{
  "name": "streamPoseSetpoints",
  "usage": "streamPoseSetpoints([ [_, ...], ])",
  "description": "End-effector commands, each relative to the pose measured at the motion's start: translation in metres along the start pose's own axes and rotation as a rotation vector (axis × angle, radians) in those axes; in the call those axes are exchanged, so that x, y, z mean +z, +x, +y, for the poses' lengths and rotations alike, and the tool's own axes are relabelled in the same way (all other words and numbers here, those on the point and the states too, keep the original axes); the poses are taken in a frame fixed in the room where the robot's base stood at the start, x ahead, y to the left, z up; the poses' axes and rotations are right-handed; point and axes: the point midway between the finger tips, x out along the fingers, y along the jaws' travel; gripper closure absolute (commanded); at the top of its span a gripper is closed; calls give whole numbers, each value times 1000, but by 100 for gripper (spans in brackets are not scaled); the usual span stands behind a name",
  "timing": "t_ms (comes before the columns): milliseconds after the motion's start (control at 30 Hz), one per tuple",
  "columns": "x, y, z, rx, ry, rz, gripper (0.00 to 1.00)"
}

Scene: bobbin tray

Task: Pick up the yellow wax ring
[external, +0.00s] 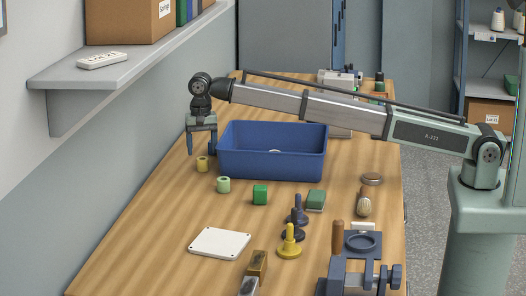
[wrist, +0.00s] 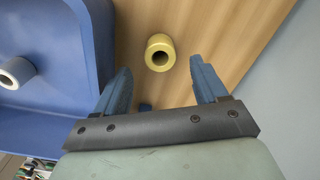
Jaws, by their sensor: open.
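The yellow wax ring (external: 202,164) stands on the wooden table just left of the blue tray. In the wrist view the ring (wrist: 160,53) shows its open hole and lies beyond my fingertips, between their lines. My gripper (external: 202,150) points down above the ring, its fingers apart. In the wrist view my gripper (wrist: 160,80) has two blue fingers, open with nothing between them. I cannot tell the exact height of the fingertips over the ring.
The blue tray (external: 272,167) stands close beside my gripper, with a white ring (wrist: 17,73) inside. A wall shelf (external: 130,72) overhangs at left. The table's left strip is clear.

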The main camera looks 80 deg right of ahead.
Motion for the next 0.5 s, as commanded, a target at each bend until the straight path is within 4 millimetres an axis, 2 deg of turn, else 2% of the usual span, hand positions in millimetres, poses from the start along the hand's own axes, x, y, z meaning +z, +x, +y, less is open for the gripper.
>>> streamPoseSetpoints([
  [300, 5, 39, 0, 1, -1, 0, 28],
  [500, 5, 45, -1, -1, -2, 1, 28],
])
